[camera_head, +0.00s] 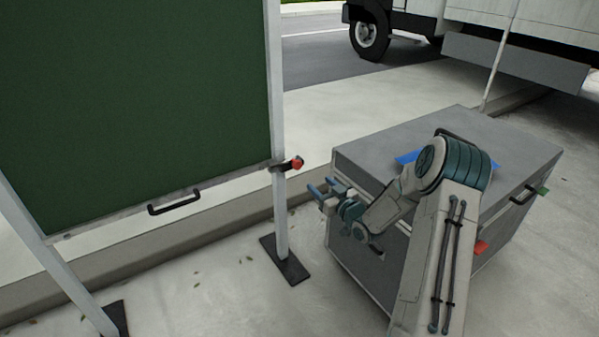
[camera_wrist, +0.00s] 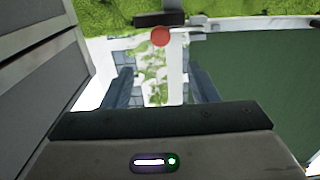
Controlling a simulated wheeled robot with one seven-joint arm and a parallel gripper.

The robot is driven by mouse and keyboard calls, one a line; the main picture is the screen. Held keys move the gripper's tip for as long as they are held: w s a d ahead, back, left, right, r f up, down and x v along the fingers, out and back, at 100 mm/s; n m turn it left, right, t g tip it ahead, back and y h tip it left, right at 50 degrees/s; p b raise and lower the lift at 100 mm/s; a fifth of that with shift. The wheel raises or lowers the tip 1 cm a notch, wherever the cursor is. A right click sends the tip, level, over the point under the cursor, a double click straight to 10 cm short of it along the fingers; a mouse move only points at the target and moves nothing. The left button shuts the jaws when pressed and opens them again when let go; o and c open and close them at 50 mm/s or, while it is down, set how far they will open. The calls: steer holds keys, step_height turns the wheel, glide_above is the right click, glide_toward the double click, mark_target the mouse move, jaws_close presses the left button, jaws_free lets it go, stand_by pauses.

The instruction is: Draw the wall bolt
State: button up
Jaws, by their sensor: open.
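The wall bolt, with a round red knob (camera_head: 297,163), sits on the pale post (camera_head: 280,215) at the right edge of a green wall panel (camera_head: 140,95). The knob also shows in the wrist view (camera_wrist: 161,36), above and beyond the fingertips, roughly centred between them. My gripper (camera_head: 321,187) is open and empty, with its two blue fingers apart. It is right of and a little below the knob in the head view, and a gap shows between them. In the wrist view the gripper (camera_wrist: 163,80) points toward the post and knob. The bolt's shaft is too small to tell its state.
A large grey case (camera_head: 440,140) with dark handles stands on the right, close beside and behind my arm. A blue item (camera_head: 407,157) lies on its top. A black handle (camera_head: 174,202) is on the panel's lower edge. The post stands on a dark foot plate (camera_head: 285,262).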

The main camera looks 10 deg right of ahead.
mark_target(299, 165)
steer(key=b+x, duration=0.3)
steer(key=x, duration=0.9)
steer(key=shift+a, duration=0.15)
steer(key=shift+w+a, duration=0.2)
steer(key=shift+w, duration=0.35)
steer(key=shift+c, duration=0.3)
